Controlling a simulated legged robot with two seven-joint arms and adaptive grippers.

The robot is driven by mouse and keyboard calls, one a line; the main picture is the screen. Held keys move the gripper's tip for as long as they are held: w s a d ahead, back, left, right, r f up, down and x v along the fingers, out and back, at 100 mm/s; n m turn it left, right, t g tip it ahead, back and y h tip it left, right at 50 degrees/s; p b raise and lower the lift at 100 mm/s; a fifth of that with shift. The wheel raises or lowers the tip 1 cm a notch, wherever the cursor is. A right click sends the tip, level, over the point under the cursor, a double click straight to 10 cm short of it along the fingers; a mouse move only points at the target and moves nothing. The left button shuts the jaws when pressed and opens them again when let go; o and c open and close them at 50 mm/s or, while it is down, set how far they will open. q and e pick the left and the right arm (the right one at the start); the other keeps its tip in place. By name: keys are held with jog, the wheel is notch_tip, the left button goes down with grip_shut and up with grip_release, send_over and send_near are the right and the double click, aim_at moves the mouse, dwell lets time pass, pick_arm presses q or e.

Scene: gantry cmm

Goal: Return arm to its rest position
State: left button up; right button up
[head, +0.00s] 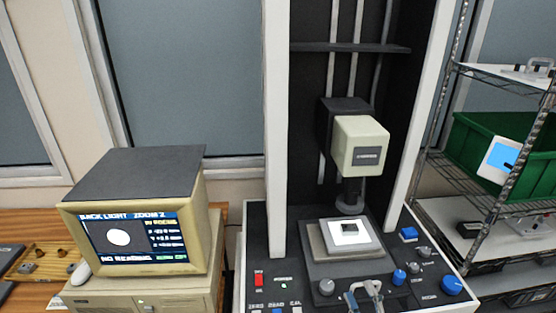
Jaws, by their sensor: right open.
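My right gripper (364,293) shows at the bottom edge of the head view, low in front of the measuring machine's stage (318,248). Its two grey fingers are apart and I see nothing between them. The rest of the right arm is out of the picture. My left gripper is not in view. On the stage lies a bright white plate (367,239) with a small dark-and-light piece (349,229) on it, under the machine's cream measuring head (358,146). The gripper appears apart from the piece.
A monitor (130,237) reading "BACK LIGHT ZOOM 2" stands at left on a cream cabinet. Knobs (452,285) and buttons line the machine's base near the gripper. A wire shelf (480,190) with a green bin (478,150) stands at right.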

jog(key=s+d+f+m+g+h, duration=0.2)
jog(key=f+m+h, duration=0.15)
jog(key=f, duration=0.25)
jog(key=s+d+f+m+g+h, duration=0.1)
jog(key=s+f+m+g+h, duration=0.2)
jog(key=f, duration=0.4)
jog(key=s+d+f+m+g+h, duration=0.1)
jog(key=d+f+m+g+h, duration=0.1)
jog(key=f+m, duration=0.3)
jog(key=s+a+f+m+g+y, duration=0.1)
jog(key=s+a+f+g, duration=0.1)
jog(key=s+f+g, duration=0.5)
jog(key=s+a+f+m+g+y, duration=0.1)
jog(key=s+a+f+m+g, duration=0.15)
jog(key=s+f, duration=0.8)
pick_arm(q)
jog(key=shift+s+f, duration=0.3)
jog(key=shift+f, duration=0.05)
pick_arm(e)
jog(key=s+f+g, duration=0.1)
jog(key=s+f, duration=0.2)
jog(key=f, duration=1)
jog(key=s+f+n+g, duration=0.1)
jog(key=s+f, duration=0.2)
jog(key=f, duration=1)
jog(key=shift+s+d+f, duration=0.15)
jog(key=shift+s+f, duration=0.2)
jog(key=shift+s, duration=0.05)
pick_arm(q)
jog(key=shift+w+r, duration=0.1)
